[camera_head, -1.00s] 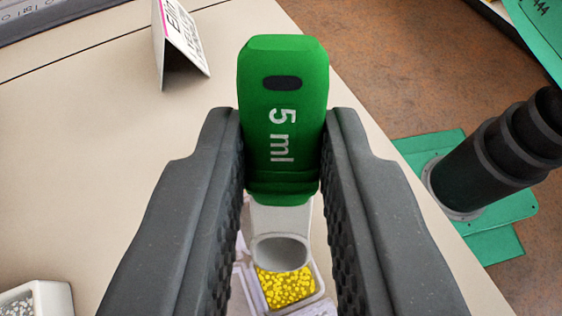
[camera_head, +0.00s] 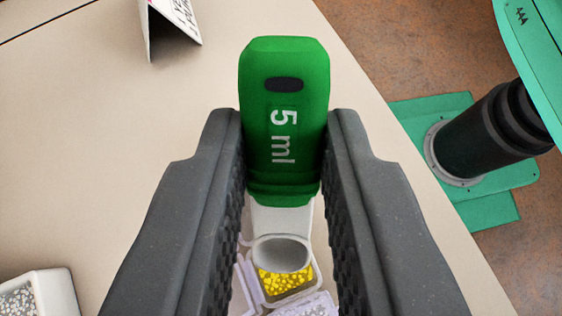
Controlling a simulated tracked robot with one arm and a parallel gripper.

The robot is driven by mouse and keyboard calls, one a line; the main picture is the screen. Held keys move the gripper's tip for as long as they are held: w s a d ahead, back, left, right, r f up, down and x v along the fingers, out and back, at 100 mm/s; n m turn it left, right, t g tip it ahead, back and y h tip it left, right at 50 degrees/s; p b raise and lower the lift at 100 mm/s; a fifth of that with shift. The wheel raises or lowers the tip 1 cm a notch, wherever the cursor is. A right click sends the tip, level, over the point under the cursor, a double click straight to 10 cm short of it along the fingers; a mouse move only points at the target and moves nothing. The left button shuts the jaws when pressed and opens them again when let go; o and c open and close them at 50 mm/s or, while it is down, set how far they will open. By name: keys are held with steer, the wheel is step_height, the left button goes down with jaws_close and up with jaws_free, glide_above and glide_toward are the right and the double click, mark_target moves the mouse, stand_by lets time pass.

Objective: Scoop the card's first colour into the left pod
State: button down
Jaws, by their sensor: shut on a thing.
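My gripper (camera_head: 284,190) is shut on a green scoop (camera_head: 284,120) marked "5 ml". The scoop's pale grey bowl (camera_head: 281,252) points away below the handle and looks empty. Beneath the bowl, a clear tray (camera_head: 244,290) has a compartment of yellow beads (camera_head: 285,281), partly covered by the bowl. I cannot tell whether the bowl touches the beads. Another compartment with pale beads (camera_head: 308,305) shows at the bottom edge. A folded white card (camera_head: 172,22) stands at the top left, cut off by the frame, its colours not readable.
A white container with grey-white beads (camera_head: 22,298) sits at the lower left. The beige table (camera_head: 110,150) is clear between it and the card. The table's edge runs down the right side, with brown floor (camera_head: 375,45) beyond.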

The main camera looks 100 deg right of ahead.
steer(key=shift+d+f+y+b, duration=0.15)
steer(key=shift+d+y+b, duration=0.05)
steer(key=shift+y+b, duration=0.3)
steer(key=shift+s+d+f+t+y+p, duration=0.25)
steer(key=shift+d+y+p, duration=0.25)
steer(key=shift+y, duration=0.3)
steer(key=d+f+y, duration=0.1)
steer(key=y, duration=0.1)
steer(key=d+t+y, duration=0.1)
steer(key=shift+s+f+y+p, duration=0.15)
steer(key=shift+f+y+p, duration=0.15)
steer(key=shift+f+y, duration=0.1)
steer(key=shift+s+d+f+y, duration=0.15)
steer(key=shift+d+y, duration=0.1)
steer(key=shift+y, duration=0.35)
steer(key=shift+w+d+f+y, duration=0.1)
steer(key=shift+d+f+y, duration=0.1)
steer(key=shift+y, duration=0.4)
steer(key=shift+d+r+t+y+p, duration=0.1)
steer(key=shift+d+r+y+p, duration=0.15)
steer(key=shift+r, duration=0.35)
steer(key=shift+d+r+t+y+p, duration=0.15)
steer(key=shift+r+y, duration=0.05)
steer(key=shift+r, duration=0.4)
steer(key=shift+d+r+t+y+p, duration=0.1)
steer(key=shift+d+r+y+p, duration=0.15)
steer(key=shift+r, duration=0.35)
